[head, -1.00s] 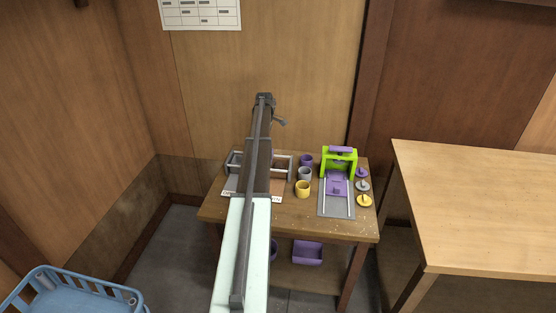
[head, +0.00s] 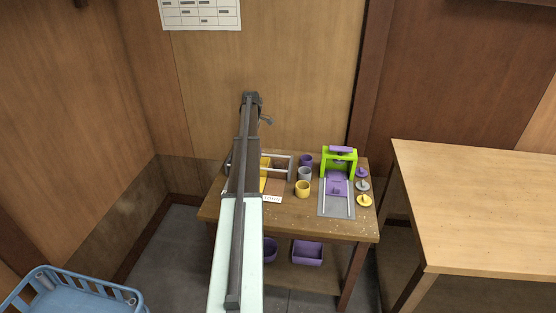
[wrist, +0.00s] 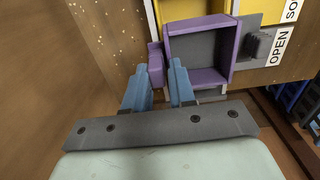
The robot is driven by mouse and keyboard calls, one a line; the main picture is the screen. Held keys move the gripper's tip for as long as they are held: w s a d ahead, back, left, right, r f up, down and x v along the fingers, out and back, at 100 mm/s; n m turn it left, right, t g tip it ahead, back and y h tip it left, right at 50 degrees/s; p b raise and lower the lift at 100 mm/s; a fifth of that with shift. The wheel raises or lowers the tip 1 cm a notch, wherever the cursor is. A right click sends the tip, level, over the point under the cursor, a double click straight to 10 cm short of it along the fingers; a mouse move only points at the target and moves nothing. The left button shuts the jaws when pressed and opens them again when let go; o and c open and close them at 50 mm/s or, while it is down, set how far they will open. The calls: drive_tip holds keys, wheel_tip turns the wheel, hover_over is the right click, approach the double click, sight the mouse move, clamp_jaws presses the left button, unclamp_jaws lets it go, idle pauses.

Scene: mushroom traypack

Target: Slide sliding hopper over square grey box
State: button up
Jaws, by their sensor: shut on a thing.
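The sliding hopper (wrist: 233,50) is a purple, open square frame in the upper middle of the wrist view. Grey shows inside it; I cannot tell whether this is the square grey box or the hopper's own floor. A purple tab (wrist: 155,60) sticks out from the hopper's side. My gripper (wrist: 158,70), with blue fingers, is shut on this tab. A yellow area (wrist: 258,17) lies beside the hopper. In the head view my arm covers the hopper and my gripper; grey rails (head: 291,168) and a yellow patch (head: 265,163) show beside it.
A label reading OPEN (wrist: 279,46) is by a dark block (wrist: 258,47). Right of the rails stand purple (head: 306,160), grey (head: 304,173) and yellow (head: 302,188) cups, then a green press (head: 351,168). A larger table (head: 470,200) is at right.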

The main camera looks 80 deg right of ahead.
drive_tip(key=shift+w+d+f, duration=0.1)
drive_tip(key=shift+w+f, duration=0.25)
drive_tip(key=shift+w, duration=0.5)
drive_tip(key=shift+w+f, duration=0.3)
drive_tip(key=shift+w, duration=0.6)
drive_tip(key=shift+w+d+f, duration=0.1)
drive_tip(key=shift+w+f, duration=0.25)
drive_tip(key=shift+w, duration=0.5)
drive_tip(key=o, duration=0.8)
drive_tip(key=shift+a, duration=0.1)
drive_tip(key=shift+c, duration=0.2)
drive_tip(key=shift+a, duration=0.25)
drive_tip(key=shift+c, duration=0.3)
drive_tip(key=shift+w+r, duration=0.1)
drive_tip(key=shift+r, duration=0.65)
drive_tip(key=shift+o, duration=0.4)
drive_tip(key=shift+r, duration=0.25)
drive_tip(key=shift+d+r, duration=0.25)
drive_tip(key=shift+r, duration=0.95)
